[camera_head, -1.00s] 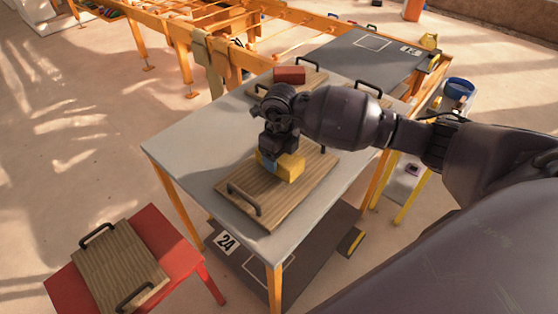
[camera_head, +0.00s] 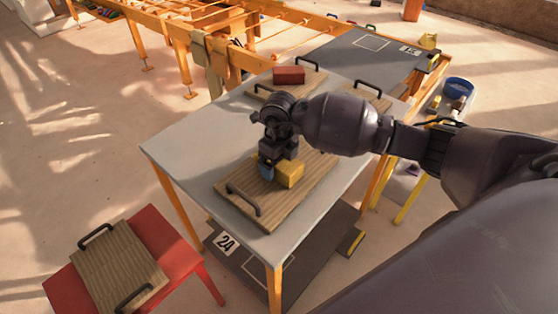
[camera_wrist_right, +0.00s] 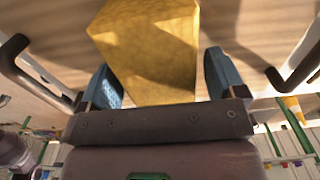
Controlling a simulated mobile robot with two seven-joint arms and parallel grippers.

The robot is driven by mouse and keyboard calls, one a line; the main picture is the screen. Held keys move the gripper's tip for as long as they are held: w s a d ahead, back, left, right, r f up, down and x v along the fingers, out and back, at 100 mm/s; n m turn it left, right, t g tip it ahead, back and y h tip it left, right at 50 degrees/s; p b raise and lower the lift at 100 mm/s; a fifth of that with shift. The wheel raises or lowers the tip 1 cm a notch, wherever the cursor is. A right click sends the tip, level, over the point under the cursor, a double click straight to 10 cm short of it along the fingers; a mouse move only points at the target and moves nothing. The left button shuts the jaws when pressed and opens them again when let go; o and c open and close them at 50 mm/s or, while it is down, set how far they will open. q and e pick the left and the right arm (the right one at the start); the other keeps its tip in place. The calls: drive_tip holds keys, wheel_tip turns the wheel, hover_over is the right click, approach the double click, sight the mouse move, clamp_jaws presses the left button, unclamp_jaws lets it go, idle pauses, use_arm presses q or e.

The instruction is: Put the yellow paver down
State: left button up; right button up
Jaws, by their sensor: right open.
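The yellow paver (camera_head: 290,172) rests on a wooden board with black handles (camera_head: 300,196) on the grey table. My right gripper (camera_head: 266,172) is at the paver, its blue fingers beside it. In the right wrist view the paver (camera_wrist_right: 150,50) lies between the two blue fingers of the gripper (camera_wrist_right: 163,80), which are open, with a gap showing on the right side. The paver's far side is partly hidden by the gripper in the head view. My left gripper is not in view.
A red brick (camera_head: 289,75) sits on another board at the back of the grey table (camera_head: 190,150). A red stool (camera_head: 175,255) at lower left holds an empty board (camera_head: 118,265). The table's left part is clear.

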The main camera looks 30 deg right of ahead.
wheel_tip(320, 180, up, 12)
drive_tip(key=p, duration=0.1)
drive_tip(key=shift+r, duration=0.15)
idle(0.3)
idle(0.4)
